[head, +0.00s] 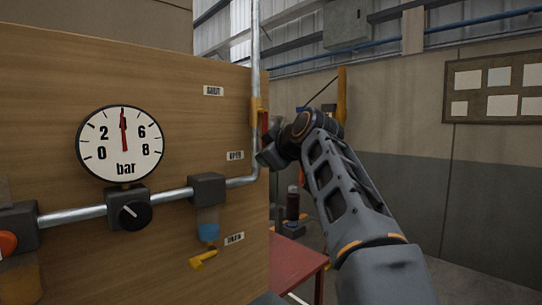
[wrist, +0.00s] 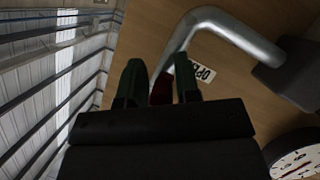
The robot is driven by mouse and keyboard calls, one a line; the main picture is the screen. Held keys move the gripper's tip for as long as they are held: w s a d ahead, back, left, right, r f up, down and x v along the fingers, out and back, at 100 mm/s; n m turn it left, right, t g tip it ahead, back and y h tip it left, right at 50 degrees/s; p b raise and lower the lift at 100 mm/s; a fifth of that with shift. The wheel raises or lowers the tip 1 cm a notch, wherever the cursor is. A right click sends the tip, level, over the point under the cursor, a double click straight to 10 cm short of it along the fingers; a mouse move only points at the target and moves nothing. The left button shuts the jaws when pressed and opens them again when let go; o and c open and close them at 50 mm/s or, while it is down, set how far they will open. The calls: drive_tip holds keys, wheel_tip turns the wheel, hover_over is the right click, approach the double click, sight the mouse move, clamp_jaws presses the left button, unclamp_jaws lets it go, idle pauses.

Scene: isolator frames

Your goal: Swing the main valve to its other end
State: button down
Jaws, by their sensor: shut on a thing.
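The main valve (head: 255,108) is a brass-coloured body on the upright pipe at the panel's right edge. Its red lever (head: 264,122) shows just right of the pipe, partly hidden by my gripper (head: 266,156). In the wrist view, the red lever (wrist: 162,89) lies between the two green fingers of my gripper (wrist: 160,72), which is shut on it. The SHUT label (head: 213,91) is above and left of the valve. The OPEN label (head: 235,155) is lower, level with my gripper; it also shows in the wrist view (wrist: 203,72). The lever's exact angle is hidden.
A pressure gauge (head: 121,144) has its needle upright, between 2 and 6. Below are a black knob (head: 131,212), a yellow drain handle (head: 203,259) and its label (head: 234,239). A pipe (head: 72,215) crosses the panel. A red table (head: 295,265) stands behind, right of the panel.

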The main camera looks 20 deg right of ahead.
drive_tip(key=shift+s+r, duration=0.1)
drive_tip(key=shift+r, duration=0.05)
drive_tip(key=c, duration=1.1)
unclamp_jaws()
drive_tip(key=shift+a, duration=0.2)
drive_tip(key=shift+o, duration=0.2)
drive_tip(key=shift+d, duration=0.15)
drive_tip(key=shift+s, duration=0.15)
drive_tip(key=v, duration=1.3)
drive_tip(key=shift+s, duration=0.2)
